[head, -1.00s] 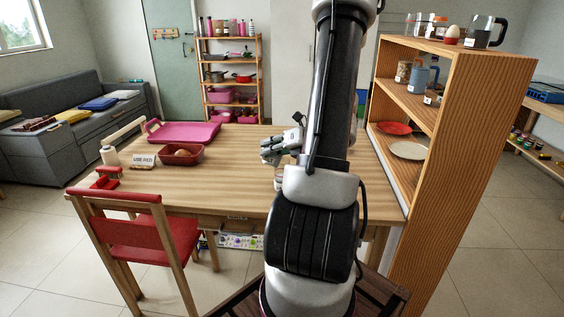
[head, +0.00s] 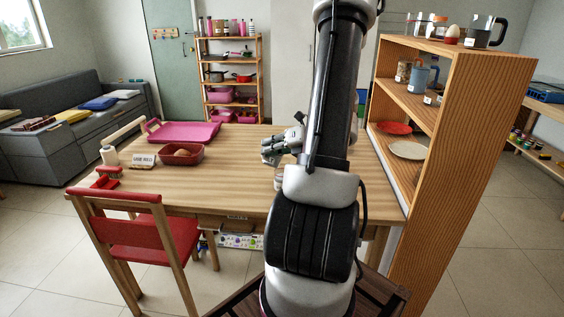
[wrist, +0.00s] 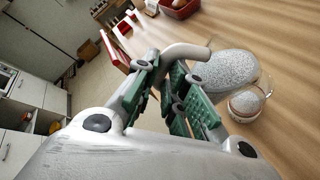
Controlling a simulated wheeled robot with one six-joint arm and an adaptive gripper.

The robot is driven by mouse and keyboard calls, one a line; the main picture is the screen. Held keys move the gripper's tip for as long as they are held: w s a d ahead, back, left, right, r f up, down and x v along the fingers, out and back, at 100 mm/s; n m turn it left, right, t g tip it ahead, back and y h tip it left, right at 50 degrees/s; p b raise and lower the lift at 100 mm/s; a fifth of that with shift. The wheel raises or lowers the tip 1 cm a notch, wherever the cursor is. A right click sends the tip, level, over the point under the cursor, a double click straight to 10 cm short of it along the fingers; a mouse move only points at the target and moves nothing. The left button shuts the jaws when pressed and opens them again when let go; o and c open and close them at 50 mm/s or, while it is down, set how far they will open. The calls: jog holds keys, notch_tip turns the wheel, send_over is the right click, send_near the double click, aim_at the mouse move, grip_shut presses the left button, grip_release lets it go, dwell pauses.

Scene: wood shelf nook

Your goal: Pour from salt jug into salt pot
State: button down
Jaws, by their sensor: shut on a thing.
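My gripper (wrist: 172,82) is shut on the pale curved handle of the salt jug (wrist: 226,70) in the wrist view. The jug looks like clear glass with grey-white speckled salt in it. A small round glass, seemingly the salt pot (wrist: 246,103), sits right against the jug's lower right side in that view, with pale grains inside. The two overlap, so I cannot tell whether they touch or whether salt is flowing.
The table (head: 225,185) is bare left of my gripper. A red dish (head: 182,155), a pink tray (head: 184,132) and a small sign (head: 143,160) stand on its left part. A wooden shelf (head: 450,130) with cups and plates rises close on the right. A red chair (head: 150,230) is in front.

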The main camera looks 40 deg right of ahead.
jog(key=shift+w+d, duration=0.1)
jog(key=shift+d, duration=0.15)
dwell(0.8)
jog(key=shift+d+r+m+y, duration=0.4)
jog(key=shift+r+m+y, duration=0.3)
dwell(1.8)
jog(key=shift+w+d+f+m+y+p, duration=0.2)
jog(key=shift+d+m+y+p, duration=0.25)
jog(key=shift+m, duration=0.15)
dwell(2.2)
jog(key=shift+d+r+m+p, duration=0.25)
jog(key=shift+r+m+p, duration=0.05)
jog(key=shift+p, duration=0.05)
dwell(1.3)
